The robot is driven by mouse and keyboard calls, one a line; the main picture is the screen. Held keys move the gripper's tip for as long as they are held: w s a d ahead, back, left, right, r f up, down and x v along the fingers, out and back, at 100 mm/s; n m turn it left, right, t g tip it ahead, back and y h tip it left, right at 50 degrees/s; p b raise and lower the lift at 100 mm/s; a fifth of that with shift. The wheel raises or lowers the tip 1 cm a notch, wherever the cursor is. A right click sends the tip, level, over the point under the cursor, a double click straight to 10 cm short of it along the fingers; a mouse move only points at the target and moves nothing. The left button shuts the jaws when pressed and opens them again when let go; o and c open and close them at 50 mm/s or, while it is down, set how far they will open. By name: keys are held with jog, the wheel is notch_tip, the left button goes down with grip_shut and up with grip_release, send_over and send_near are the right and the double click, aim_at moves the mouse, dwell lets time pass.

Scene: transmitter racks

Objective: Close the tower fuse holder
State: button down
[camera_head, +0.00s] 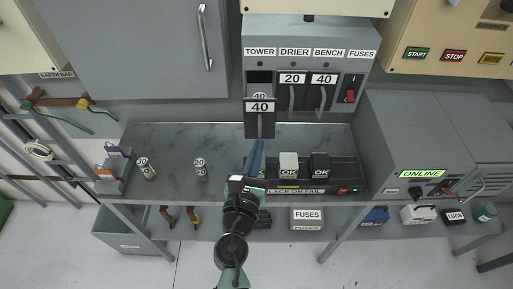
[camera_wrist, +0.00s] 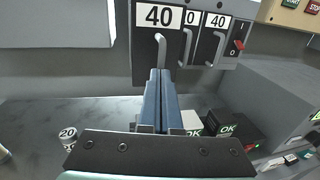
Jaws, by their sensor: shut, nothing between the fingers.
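The tower fuse holder (camera_head: 250,125) is a dark front with a white 40 label, under the TOWER label. It hangs out and lower than its neighbours, leaving a dark opening (camera_head: 259,77) above it. A fuse marked 40 (camera_head: 260,96) shows behind its top edge. In the wrist view the holder (camera_wrist: 143,55) fills the top middle, with its pale bar handle (camera_wrist: 161,48). My gripper (camera_head: 258,144) has its blue fingers together and empty. Its tips (camera_wrist: 159,72) are at the lower end of the handle; I cannot tell whether they touch it.
The DRIER holder (camera_head: 291,92) and BENCH holder (camera_head: 323,93) sit flush to the right, beside a red switch (camera_head: 350,95). Two loose fuses (camera_head: 147,170) (camera_head: 200,170) stand on the bench at left. Two OK blocks (camera_head: 289,165) (camera_head: 319,166) stand right of my gripper.

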aim_at(257, 118)
jog(key=w+b, duration=0.2)
jog(key=w, duration=0.8)
jog(key=shift+w, duration=0.4)
jog(key=shift+r, duration=0.3)
jog(key=shift+r, duration=0.1)
